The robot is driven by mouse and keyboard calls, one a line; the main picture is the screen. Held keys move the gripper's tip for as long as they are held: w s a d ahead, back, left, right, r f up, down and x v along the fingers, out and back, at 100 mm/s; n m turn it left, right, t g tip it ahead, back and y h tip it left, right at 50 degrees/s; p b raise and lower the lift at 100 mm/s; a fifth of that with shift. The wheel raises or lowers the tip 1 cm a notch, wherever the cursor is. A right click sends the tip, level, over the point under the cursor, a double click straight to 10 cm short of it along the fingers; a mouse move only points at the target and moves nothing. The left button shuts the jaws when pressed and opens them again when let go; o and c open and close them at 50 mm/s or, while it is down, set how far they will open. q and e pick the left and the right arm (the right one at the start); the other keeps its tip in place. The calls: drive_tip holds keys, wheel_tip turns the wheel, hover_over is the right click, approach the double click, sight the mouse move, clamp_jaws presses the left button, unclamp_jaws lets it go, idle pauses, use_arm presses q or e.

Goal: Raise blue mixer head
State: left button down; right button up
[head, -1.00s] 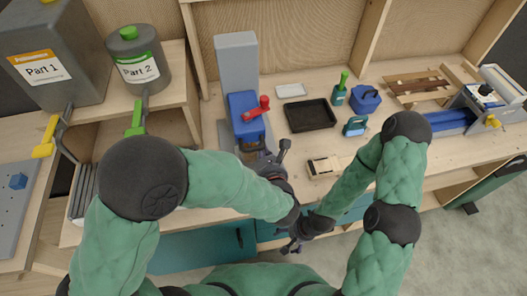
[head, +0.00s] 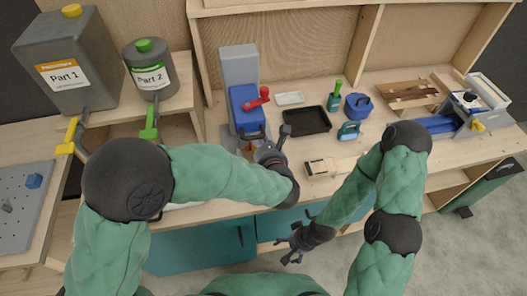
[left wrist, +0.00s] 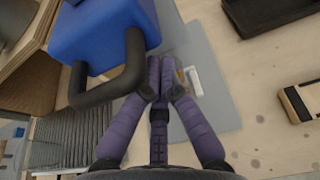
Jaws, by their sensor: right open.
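The blue mixer head (head: 243,97) sits low on its grey stand, with a red lever (head: 258,98) on its side and a black handle (head: 252,134) at its front. In the left wrist view the blue head (left wrist: 95,35) and its black U-shaped handle (left wrist: 118,88) are close. My left gripper (head: 276,140) is at the front of the mixer. Its fingertips (left wrist: 160,68) are close together just right of the handle's right leg; I cannot tell whether they touch it. My right gripper (head: 298,240) is open and empty, in front of the bench edge.
A black tray (head: 307,121) lies right of the mixer, with a teal-handled tool (head: 349,131) and a blue container (head: 359,105) beyond. Part 1 (head: 68,65) and Part 2 (head: 150,70) containers stand on the left shelf. A vise (head: 470,115) is at the right.

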use_arm(q)
drive_tip(key=r+p, duration=0.1)
drive_tip(key=r, duration=0.1)
drive_tip(key=r+p, duration=0.1)
drive_tip(key=r, duration=0.1)
drive_tip(key=w+r+p, duration=0.1)
drive_tip(key=r, duration=0.2)
drive_tip(key=shift+p, duration=0.35)
drive_tip(key=shift+r, duration=0.3)
use_arm(e)
drive_tip(key=r, duration=0.4)
drive_tip(key=shift+w+r, duration=0.1)
drive_tip(key=shift+w, duration=0.3)
use_arm(q)
drive_tip(key=shift+r, duration=0.1)
wheel_tip(320, 180, down, 5)
drive_tip(key=b, duration=0.3)
drive_tip(key=shift+r, duration=0.2)
drive_tip(key=p, duration=0.1)
approach(265, 135)
drive_tip(key=w+f, duration=0.1)
drive_tip(key=w, duration=0.1)
drive_tip(key=shift+w+a+f, duration=0.1)
drive_tip(key=shift+w+a, duration=0.05)
drive_tip(key=shift+a, duration=0.15)
use_arm(e)
drive_tip(key=shift+x, duration=1.1)
drive_tip(key=shift+s+a, duration=0.15)
drive_tip(key=shift+s, duration=0.05)
